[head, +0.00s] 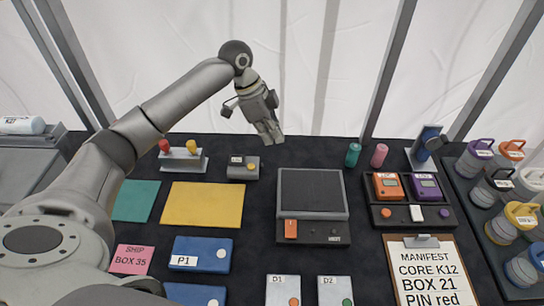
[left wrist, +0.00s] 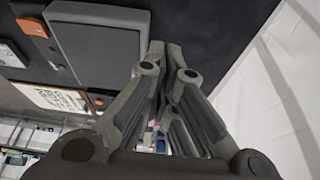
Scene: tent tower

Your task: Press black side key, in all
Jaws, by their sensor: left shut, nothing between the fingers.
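My left gripper (head: 271,136) is shut and empty. It hangs above the back edge of the dark table, behind and left of a grey console. The console (head: 313,190) has a dark flat top, and its front strip carries an orange key (head: 291,229) and small dark knobs. In the left wrist view my closed fingertips (left wrist: 164,48) point past the console (left wrist: 95,35), apart from it; its orange key (left wrist: 32,27) shows at the upper left. I cannot tell for sure which part is the black side key. My right gripper is not in view.
A small grey box (head: 243,168) and a stand with red and yellow knobs (head: 183,161) are left of the console. Green (head: 353,155) and pink (head: 379,155) cylinders, a dock (head: 412,218) with orange and purple units, and a clipboard (head: 432,270) are right. White tent wall and poles stand behind.

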